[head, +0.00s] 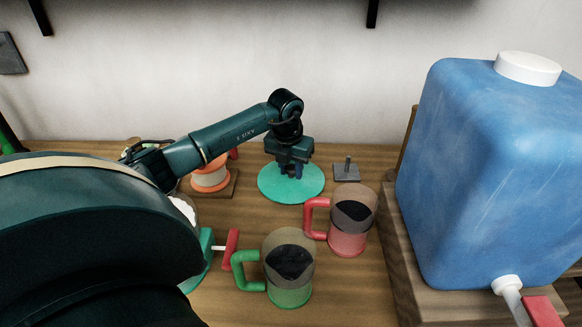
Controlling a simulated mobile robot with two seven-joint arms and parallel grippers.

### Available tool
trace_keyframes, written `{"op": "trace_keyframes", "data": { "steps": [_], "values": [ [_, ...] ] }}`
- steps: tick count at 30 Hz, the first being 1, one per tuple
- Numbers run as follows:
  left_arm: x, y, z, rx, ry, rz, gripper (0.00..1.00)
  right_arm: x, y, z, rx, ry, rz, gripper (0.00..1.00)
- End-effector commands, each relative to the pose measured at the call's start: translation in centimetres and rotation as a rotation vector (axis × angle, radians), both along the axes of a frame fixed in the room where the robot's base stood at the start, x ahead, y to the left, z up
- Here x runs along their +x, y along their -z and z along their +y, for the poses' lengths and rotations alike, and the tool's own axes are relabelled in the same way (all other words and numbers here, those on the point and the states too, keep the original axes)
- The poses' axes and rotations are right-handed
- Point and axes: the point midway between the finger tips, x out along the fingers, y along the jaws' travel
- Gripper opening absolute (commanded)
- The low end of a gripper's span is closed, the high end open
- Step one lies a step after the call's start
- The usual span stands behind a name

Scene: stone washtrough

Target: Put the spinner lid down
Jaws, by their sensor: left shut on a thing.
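The spinner lid appears to be the flat teal-green disc (308,190) in the middle of the head view, toward the back of the wooden surface. My left gripper (291,170) points down over its centre and is shut on it, with its fingertips at the middle of the disc. The disc looks level. I cannot tell whether it touches the wood or is held just above it. The part that the fingers grip is hidden by the gripper. My right gripper is not in view.
A red-handled mug (349,235) and a green-handled mug (289,285) stand in front of the disc. A grey plate with a peg (346,173) lies right of it, an orange-rimmed container (210,178) left. A blue water tank (490,170) stands on a wooden block (440,300).

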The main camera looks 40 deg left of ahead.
Motion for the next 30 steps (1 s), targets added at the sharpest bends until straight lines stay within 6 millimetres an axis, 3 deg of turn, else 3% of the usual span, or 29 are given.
{"op": "trace_keyframes", "data": {
  "steps": [8, 18, 23, 30],
  "values": [
    [0.0, 0.0, 0.0, 0.0, -0.001, 0.0, 0.51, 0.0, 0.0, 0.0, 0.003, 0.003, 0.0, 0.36],
    [0.0, -0.7, 0.0, 0.001, 0.0, -0.002, 0.51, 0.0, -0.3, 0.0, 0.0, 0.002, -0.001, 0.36],
    [-0.3, -3.2, -0.1, 0.002, 0.001, -0.005, 0.51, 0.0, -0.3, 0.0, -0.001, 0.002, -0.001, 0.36],
    [-1.0, -8.4, -0.3, 0.001, 0.0, -0.005, 0.51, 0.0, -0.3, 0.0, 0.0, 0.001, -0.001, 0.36]
  ]
}}
